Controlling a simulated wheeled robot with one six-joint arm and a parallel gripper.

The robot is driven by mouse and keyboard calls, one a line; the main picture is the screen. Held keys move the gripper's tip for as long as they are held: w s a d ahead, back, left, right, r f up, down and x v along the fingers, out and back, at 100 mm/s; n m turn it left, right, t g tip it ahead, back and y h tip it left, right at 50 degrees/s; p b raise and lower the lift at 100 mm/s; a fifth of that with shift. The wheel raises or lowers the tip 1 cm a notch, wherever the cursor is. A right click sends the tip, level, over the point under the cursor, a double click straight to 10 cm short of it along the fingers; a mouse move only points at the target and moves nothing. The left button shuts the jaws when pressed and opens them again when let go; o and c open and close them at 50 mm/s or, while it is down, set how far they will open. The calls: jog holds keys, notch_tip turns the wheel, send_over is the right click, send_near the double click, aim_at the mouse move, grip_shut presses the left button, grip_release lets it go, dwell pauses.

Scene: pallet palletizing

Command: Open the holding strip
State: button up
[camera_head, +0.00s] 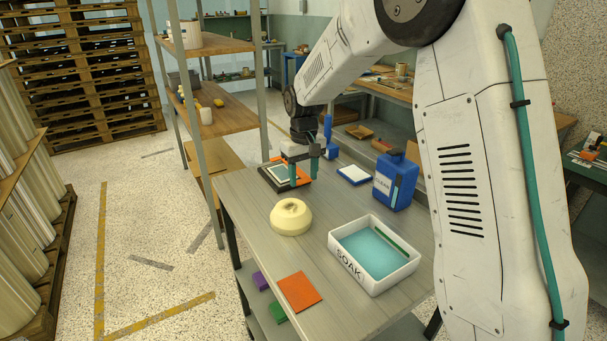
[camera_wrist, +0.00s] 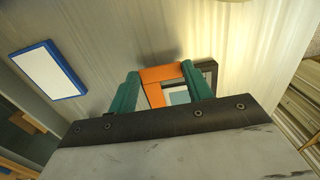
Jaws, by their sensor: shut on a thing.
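A small dark frame (camera_head: 268,181) with an orange holding strip (camera_head: 303,179) and a pale inner panel lies flat at the far end of the grey table. My gripper (camera_head: 303,169) is over it, with its teal fingers pointing down. In the wrist view, my gripper (camera_wrist: 163,86) is shut on the orange strip (camera_wrist: 160,74), one teal finger on each side. The dark frame (camera_wrist: 209,70) and part of the pale panel show beyond and below the strip. The gripper body hides the rest, so I cannot tell whether the strip is lifted.
A cream round object (camera_head: 290,217), a white SOAK tray (camera_head: 374,277) and an orange square (camera_head: 299,292) are nearer.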

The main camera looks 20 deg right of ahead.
jog(key=shift+d, duration=0.15)
jog(key=y, duration=0.2)
jog(key=d+y, duration=0.1)
jog(key=shift+w+r+g+y, duration=0.15)
jog(key=shift+r+g+y, duration=0.25)
jog(key=y, duration=0.1)
jog(key=d+y, duration=0.1)
jog(key=y, duration=0.1)
jog(key=shift+w+d+r+g, duration=0.1)
jog(key=shift+d+r+g, duration=0.05)
jog(key=shift+g, duration=0.15)
jog(key=y, duration=0.2)
jog(key=d+y, duration=0.1)
jog(key=y, duration=0.1)
jog(key=shift+w+d+g, duration=0.1)
jog(key=shift+d+g, duration=0.05)
jog(key=shift+g, duration=0.15)
jog(key=shift+w+d+f+g+y, duration=0.1)
jog(key=shift+d+g+y, duration=0.2)
jog(key=shift+y, duration=0.7)
jog(key=shift+w+d+f+g+y, duration=0.1)
jog(key=shift+d+y, duration=0.25)
jog(key=shift+y, duration=0.65)
jog(key=o, duration=1)
jog(key=shift+d+r, duration=0.1)
jog(key=shift+d, duration=0.05)
